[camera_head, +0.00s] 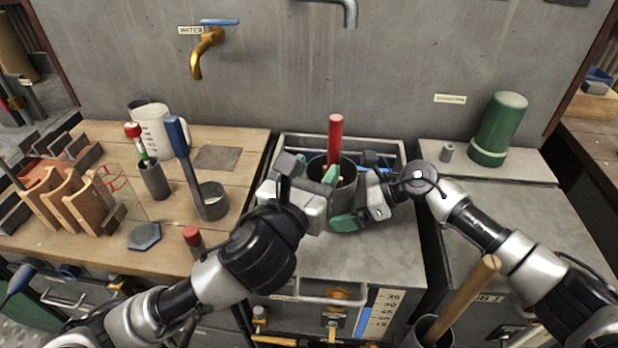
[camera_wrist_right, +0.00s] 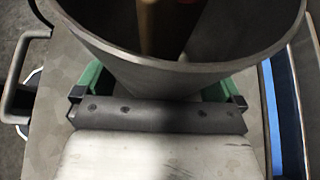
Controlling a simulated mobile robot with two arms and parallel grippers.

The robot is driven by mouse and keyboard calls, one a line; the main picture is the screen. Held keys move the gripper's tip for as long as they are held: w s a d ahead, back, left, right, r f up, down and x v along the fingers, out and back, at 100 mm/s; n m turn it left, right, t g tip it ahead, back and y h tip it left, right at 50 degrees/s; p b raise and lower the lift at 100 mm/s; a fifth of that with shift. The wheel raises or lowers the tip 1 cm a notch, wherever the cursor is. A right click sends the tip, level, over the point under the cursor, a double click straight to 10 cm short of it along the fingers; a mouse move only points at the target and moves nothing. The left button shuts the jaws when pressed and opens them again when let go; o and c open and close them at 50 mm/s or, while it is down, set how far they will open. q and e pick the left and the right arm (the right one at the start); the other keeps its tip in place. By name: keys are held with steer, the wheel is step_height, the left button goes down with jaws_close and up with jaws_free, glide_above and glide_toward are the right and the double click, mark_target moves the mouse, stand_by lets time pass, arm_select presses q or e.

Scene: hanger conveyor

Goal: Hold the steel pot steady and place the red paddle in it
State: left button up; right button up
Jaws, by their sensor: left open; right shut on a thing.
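The steel pot (camera_head: 347,178) stands on the grey cabinet top in the middle; its open rim fills the top of the right wrist view (camera_wrist_right: 165,72). The red paddle (camera_head: 335,137) stands upright with its lower part inside the pot. A brown shaft shows inside the pot in the right wrist view (camera_wrist_right: 160,25). My right gripper (camera_head: 358,200) comes from the right, its green fingers on both sides of the pot, shut on it. My left gripper (camera_head: 326,192) is open at the pot's left, close to the paddle; its fingers are partly hidden.
A tray with blue parts (camera_head: 395,148) lies behind the pot. The wooden bench (camera_head: 250,145) at left holds a white jug (camera_head: 155,130), a blue-handled tool (camera_head: 180,140) and wooden racks (camera_head: 75,200). A green cylinder (camera_head: 500,125) stands at right. The cabinet top in front is clear.

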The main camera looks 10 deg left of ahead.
arm_select(q)
steer(key=shift+v, duration=1)
steer(key=shift+r, duration=0.1)
